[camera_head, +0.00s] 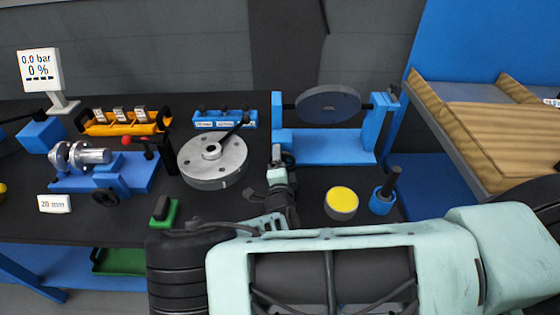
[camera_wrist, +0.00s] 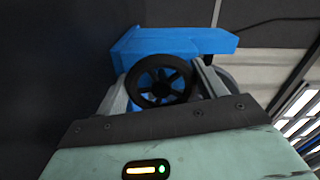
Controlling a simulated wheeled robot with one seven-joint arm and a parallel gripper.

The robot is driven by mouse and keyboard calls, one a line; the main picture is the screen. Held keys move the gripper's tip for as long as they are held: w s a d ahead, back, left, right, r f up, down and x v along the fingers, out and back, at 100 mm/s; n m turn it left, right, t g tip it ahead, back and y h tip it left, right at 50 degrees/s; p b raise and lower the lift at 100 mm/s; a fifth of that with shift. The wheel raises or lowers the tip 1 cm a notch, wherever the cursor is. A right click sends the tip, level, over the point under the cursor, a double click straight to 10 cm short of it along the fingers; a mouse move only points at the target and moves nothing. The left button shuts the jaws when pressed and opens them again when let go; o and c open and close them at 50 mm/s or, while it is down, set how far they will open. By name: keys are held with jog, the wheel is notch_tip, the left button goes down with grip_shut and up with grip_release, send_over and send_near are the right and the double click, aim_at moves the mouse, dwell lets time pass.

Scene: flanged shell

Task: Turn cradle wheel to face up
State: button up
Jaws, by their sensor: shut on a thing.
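The blue cradle (camera_head: 325,147) stands at the back of the bench. A grey disc (camera_head: 328,103) hangs on its axle between the two posts, tilted, with a broad face showing. My gripper (camera_head: 280,158) is at the front of the cradle's left post. In the wrist view a black spoked wheel (camera_wrist: 161,83) sits between the fingers of my gripper (camera_wrist: 163,76), and they are shut on its rim. The cradle's blue body (camera_wrist: 170,42) is right behind the wheel. In the head view my gripper hides this wheel.
A grey flanged shell (camera_head: 212,165) lies left of my gripper. A yellow-topped cylinder (camera_head: 341,203) and a blue holder with a black peg (camera_head: 384,195) stand to the right. A blue vise fixture (camera_head: 110,175), an orange rack (camera_head: 123,122) and a green block (camera_head: 163,212) are farther left.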

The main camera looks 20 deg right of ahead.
jog(key=n, duration=0.5)
jog(key=shift+s+f+n, duration=0.1)
jog(key=shift+f+n, duration=0.15)
jog(key=shift+n, duration=0.05)
dwell(0.4)
jog(key=o, duration=1)
jog(key=shift+c, duration=0.2)
jog(key=b+v, duration=0.4)
jog(key=v, duration=1.3)
jog(key=shift+s+r, duration=0.1)
jog(key=shift+s, duration=0.05)
